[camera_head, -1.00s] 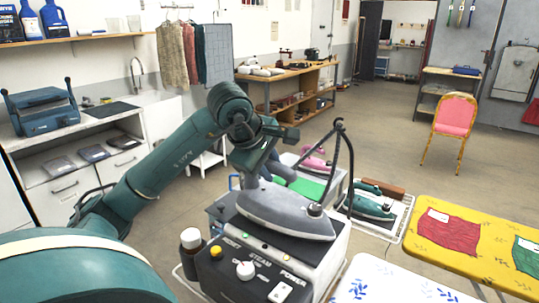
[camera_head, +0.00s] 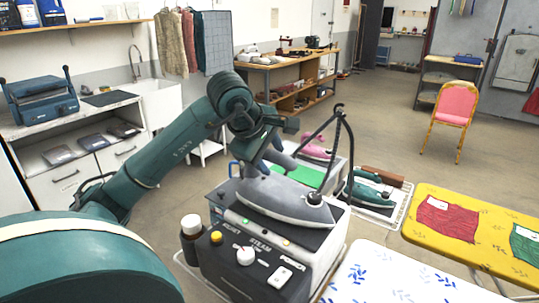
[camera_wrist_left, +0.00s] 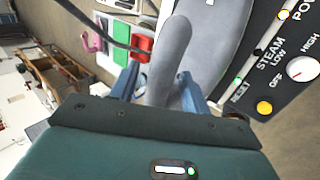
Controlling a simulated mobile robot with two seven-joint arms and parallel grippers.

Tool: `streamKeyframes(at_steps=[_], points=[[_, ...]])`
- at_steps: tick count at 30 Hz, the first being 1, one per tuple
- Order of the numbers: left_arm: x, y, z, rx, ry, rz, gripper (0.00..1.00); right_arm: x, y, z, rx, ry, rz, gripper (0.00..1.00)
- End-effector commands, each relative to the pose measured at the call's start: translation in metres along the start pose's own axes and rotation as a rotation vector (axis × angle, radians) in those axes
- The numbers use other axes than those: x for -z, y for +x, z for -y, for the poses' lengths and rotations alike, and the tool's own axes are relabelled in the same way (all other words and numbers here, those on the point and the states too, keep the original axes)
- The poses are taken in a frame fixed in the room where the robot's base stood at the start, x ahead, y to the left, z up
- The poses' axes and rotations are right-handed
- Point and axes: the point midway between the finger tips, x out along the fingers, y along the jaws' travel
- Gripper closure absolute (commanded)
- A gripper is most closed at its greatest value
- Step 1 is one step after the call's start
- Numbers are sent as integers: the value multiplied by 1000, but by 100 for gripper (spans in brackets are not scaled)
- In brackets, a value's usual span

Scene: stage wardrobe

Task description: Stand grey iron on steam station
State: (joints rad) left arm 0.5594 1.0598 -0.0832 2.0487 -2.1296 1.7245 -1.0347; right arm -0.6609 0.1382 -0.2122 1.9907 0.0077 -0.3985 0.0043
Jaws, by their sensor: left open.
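The grey iron (camera_head: 285,203) lies on top of the dark-topped steam station (camera_head: 250,262), its pointed end to the right beside the hose. My left gripper (camera_head: 277,152) is above and behind the iron, at its handle. In the left wrist view, my left gripper's (camera_wrist_left: 160,78) blue fingers are apart, one on either side of the iron's grey handle (camera_wrist_left: 174,50). Whether a finger touches the handle is not clear. The iron's underside is hidden. The station's knob and buttons also show in the wrist view (camera_wrist_left: 280,72). My right gripper is not in view.
A brown bottle (camera_head: 192,245) stands left of the station. A yellow ironing board (camera_head: 415,230) and a white patterned board (camera_head: 385,280) are to the right. Open floor lies beyond.

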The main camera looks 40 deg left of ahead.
Motion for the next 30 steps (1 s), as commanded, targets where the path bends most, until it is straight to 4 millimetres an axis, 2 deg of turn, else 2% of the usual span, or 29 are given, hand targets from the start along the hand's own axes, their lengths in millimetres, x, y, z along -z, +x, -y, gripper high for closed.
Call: streamKeyframes(at_steps=[5, 18, 24, 30], points=[[1, -13, -2, -4, 0, -2, 53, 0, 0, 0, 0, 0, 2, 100], [0, -103, -3, -5, 0, -1, 53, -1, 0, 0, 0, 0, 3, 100], [0, -120, -2, -2, -1, -1, 53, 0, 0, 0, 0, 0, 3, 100], [0, -122, -1, 1, 0, 0, 53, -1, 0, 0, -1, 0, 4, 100]])
